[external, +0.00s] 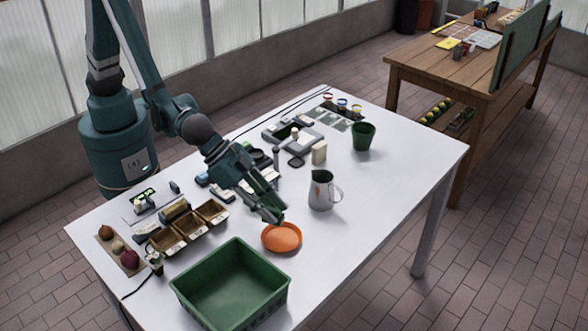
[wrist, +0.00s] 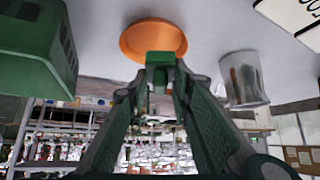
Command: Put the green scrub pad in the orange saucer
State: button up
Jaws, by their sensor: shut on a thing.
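The orange saucer (external: 282,239) lies on the white table, between the green basket and the jug; it also shows in the wrist view (wrist: 139,46). My gripper (external: 270,213) is just above the saucer's far edge, pointing down at it. In the wrist view my gripper (wrist: 160,80) is shut on a small green piece (wrist: 160,57), which looks like the green scrub pad. The pad overlaps the saucer's rim in that view; whether it touches the saucer I cannot tell. In the external view the pad cannot be told apart from my dark green fingers.
A green basket (external: 205,303) stands at the front, left of the saucer. A metal jug (external: 320,195) stands close on the right. Brown boxes (external: 187,230) lie left of my gripper, and a green cup (external: 364,136) stands farther back. The table's right side is clear.

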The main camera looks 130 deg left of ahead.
jog(key=shift+f+b, duration=0.3)
jog(key=shift+f, duration=1.4)
jog(key=shift+f+b, duration=0.35)
jog(key=o, duration=0.9)
jog(key=shift+c, duration=0.2)
jog(key=shift+r, duration=0.15)
jog(key=shift+r+p, duration=0.3)
jog(key=shift+p, duration=0.15)
jog(key=p+v, duration=0.1)
jog(key=v, duration=1.1)
jog(key=shift+p, duration=0.4)
jog(key=shift+s, duration=0.1)
